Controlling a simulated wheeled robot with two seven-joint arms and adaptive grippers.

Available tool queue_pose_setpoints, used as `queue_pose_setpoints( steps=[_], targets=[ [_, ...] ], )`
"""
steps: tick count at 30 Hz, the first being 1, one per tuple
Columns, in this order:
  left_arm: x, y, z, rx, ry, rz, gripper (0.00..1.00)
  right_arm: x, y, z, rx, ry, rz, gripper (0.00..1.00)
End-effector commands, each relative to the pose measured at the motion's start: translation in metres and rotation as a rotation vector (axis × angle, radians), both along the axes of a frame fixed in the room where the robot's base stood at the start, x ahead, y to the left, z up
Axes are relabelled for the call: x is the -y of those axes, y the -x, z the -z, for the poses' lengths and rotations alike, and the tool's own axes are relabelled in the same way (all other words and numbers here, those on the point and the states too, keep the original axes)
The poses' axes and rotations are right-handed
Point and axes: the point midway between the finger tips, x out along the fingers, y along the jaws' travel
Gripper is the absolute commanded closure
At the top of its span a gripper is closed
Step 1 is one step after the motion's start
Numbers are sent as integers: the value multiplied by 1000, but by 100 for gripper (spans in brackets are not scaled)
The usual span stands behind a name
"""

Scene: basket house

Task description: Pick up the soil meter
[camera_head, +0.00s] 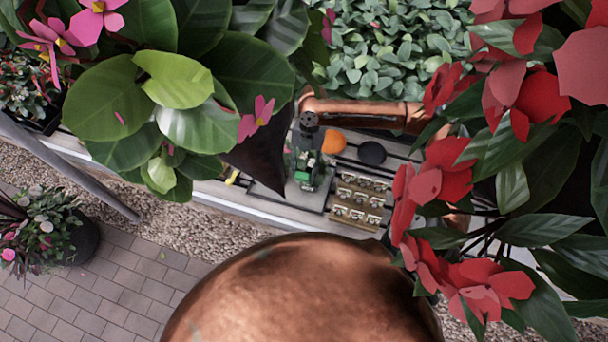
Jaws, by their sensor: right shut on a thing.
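My right gripper (305,158) shows small and dark near the middle of the view, above a grey work surface (262,196). It is shut on a small green thing (303,178), which looks like the soil meter. The fingertips and the thing's lower end are too small and dark to make out. A dark cone-shaped piece hangs close to the left of the gripper. My left gripper is not in view.
An orange ball (333,142) and a dark oval thing (372,153) lie right of the gripper, behind a rack of small pale pots (360,200). A large copper dome (300,295) blocks the lower middle. Leafy plants (130,95) and red flowers (440,175) crowd both sides.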

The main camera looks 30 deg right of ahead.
Motion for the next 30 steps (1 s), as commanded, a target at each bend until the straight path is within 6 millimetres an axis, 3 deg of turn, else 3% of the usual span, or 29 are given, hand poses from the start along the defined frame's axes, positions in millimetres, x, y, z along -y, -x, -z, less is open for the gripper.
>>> queue_pose_setpoints(
  steps=[5, 11, 22, 30],
  targets=[
    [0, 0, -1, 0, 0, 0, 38, 0, -1, -9, 4, -2, 1, 91],
    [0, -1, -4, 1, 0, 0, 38, -1, -1, -35, 5, -2, -1, 92],
    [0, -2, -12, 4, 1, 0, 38, -48, 22, -96, 6, -1, -4, 92],
    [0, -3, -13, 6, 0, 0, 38, -100, 48, -118, 3, -3, -6, 92]
  ],
)
